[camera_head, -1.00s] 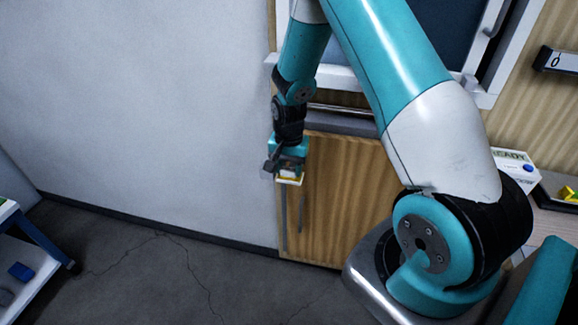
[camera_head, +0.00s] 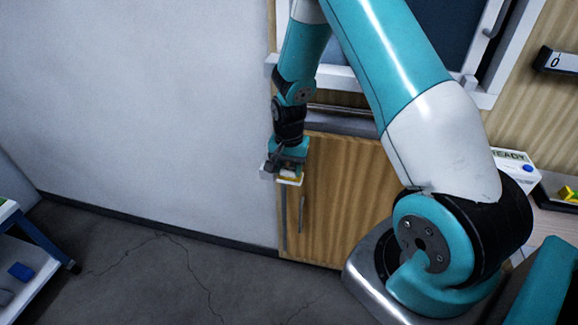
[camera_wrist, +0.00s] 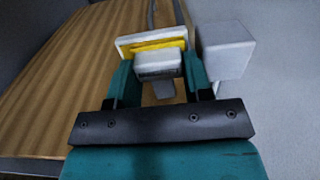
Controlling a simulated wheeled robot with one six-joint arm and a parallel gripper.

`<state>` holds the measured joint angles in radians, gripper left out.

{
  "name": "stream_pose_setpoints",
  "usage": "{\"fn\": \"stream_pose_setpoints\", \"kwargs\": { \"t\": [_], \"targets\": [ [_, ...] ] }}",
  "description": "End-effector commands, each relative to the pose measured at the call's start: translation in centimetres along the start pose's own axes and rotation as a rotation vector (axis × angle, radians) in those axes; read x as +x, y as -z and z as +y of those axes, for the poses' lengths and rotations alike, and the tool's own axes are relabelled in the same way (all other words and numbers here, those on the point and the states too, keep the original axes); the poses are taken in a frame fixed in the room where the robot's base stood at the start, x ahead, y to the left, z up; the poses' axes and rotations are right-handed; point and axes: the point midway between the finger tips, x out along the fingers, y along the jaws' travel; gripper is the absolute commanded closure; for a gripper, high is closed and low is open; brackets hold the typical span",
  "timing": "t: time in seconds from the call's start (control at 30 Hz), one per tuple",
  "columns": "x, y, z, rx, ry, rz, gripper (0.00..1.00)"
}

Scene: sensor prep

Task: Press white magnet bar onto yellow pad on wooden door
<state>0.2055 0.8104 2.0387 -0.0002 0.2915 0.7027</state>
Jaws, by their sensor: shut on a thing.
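The white magnet bar (camera_wrist: 158,66) is between the two teal fingers of my gripper (camera_wrist: 160,82), which is shut on it. The yellow pad (camera_wrist: 141,48) shows right behind the bar, on a white plate (camera_wrist: 124,43) on the wooden door (camera_wrist: 62,85). The bar overlaps the pad's lower edge in the wrist view; I cannot tell whether they touch. In the head view my gripper (camera_head: 287,160) is at the door's upper left, with the yellow pad (camera_head: 291,178) just below it. The bar is hard to make out there.
A pale grey block (camera_wrist: 226,50) sits close beside the right finger in the wrist view. A vertical door handle (camera_head: 302,214) is below the pad. A grey ledge (camera_head: 342,122) runs above the door. The floor (camera_head: 170,275) in front is clear.

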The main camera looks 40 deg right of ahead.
Motion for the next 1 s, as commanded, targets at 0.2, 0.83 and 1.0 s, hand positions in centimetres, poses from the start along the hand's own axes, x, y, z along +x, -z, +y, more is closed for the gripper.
{"fn": "stream_pose_setpoints", "kwargs": {
  "t": [0.2, 0.83, 1.0],
  "targets": [
    [0.13, -0.11, 0.10, 0.000, -0.003, -0.004, 0.78],
    [-0.10, -0.02, -0.34, -0.004, 0.007, 0.002, 0.24],
    [-0.17, 0.01, -0.44, -0.005, 0.010, 0.004, 0.31]
  ]
}}
